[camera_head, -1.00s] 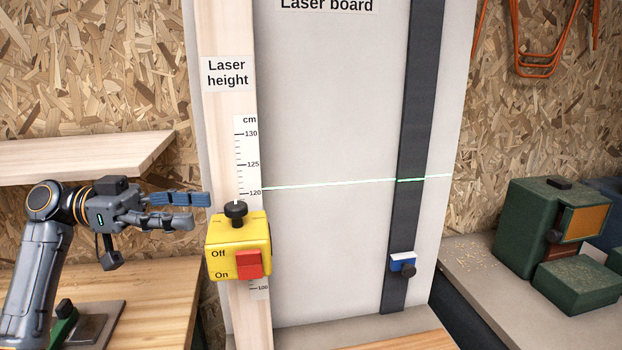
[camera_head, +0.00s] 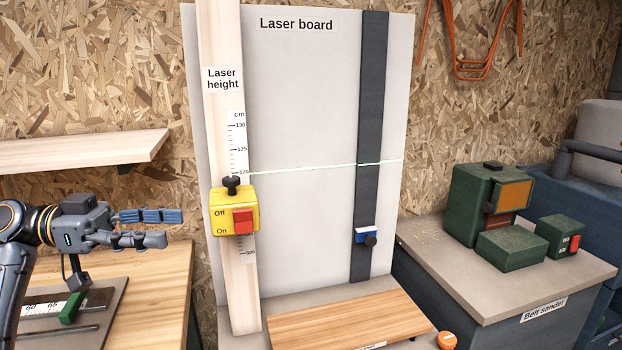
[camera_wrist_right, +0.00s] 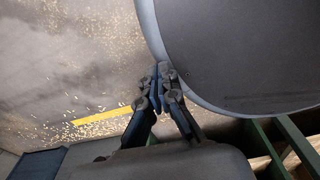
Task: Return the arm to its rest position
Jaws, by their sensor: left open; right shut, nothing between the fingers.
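My left gripper (camera_head: 152,227) is at the left of the head view, with its fingers apart, empty and pointing right. Its fingertips are to the left of the yellow laser box (camera_head: 222,222), with a gap between them. The box has a red switch and a black knob and sits on the wooden post with the height scale. A green laser line crosses the white laser board (camera_head: 300,110) near the 120 mark. My right gripper (camera_wrist_right: 160,68) shows in the right wrist view with its fingers together and nothing between them. It is not in the head view.
A blue slider (camera_head: 365,236) sits on the board's dark strip. A wooden plate (camera_head: 350,322) lies in front. The green belt sander (camera_head: 485,205) stands on a bench at right. A wooden shelf (camera_head: 80,150) is above my left arm. In the wrist view, a large rounded grey shape is close by.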

